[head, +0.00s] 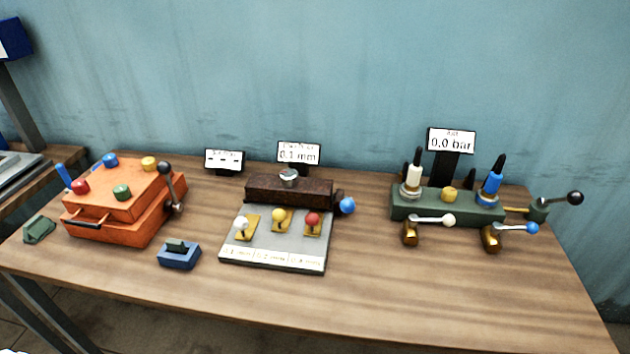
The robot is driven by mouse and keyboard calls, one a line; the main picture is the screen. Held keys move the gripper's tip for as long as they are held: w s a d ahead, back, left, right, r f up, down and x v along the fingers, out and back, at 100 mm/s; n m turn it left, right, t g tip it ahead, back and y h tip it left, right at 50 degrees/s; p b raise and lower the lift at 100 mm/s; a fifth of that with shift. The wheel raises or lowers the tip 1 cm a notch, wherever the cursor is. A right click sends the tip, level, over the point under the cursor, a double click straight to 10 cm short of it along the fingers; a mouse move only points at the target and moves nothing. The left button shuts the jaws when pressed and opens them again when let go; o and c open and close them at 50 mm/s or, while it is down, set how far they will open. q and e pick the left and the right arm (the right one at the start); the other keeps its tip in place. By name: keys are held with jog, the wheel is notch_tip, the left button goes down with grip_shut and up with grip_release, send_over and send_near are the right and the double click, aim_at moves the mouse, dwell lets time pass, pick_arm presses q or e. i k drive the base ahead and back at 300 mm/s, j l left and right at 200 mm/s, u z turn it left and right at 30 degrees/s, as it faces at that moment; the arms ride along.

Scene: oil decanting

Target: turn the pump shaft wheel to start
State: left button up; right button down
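A green pump-like block (448,207) stands at the right of the table. A brass shaft (516,210) runs from its right end to a small green hub (538,210) with a crank arm ending in a black ball (575,198). I cannot tell whether this hub is the shaft wheel. A white-bodied fitting (413,178) and a blue-bodied fitting (491,185) stand on the block, with a yellow knob (449,195) between them. The display (451,141) behind reads 0.0 bar. Neither of my grippers shows in the head view.
Two brass valves with a white-ball lever (449,220) and a blue-ball lever (532,228) stand before the block. A grey plate (262,252) with three small levers lies mid-table. An orange box (125,212) and a blue block (179,256) are left. The front right table (440,300) is clear.

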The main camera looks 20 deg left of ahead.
aim_at(289, 178)
jog(key=k+j+z, duration=0.2)
jog(key=j, duration=0.2)
jog(key=j+z, duration=0.2)
jog(key=j, duration=0.2)
jog(key=k+j+z, duration=0.2)
jog(key=j, duration=0.2)
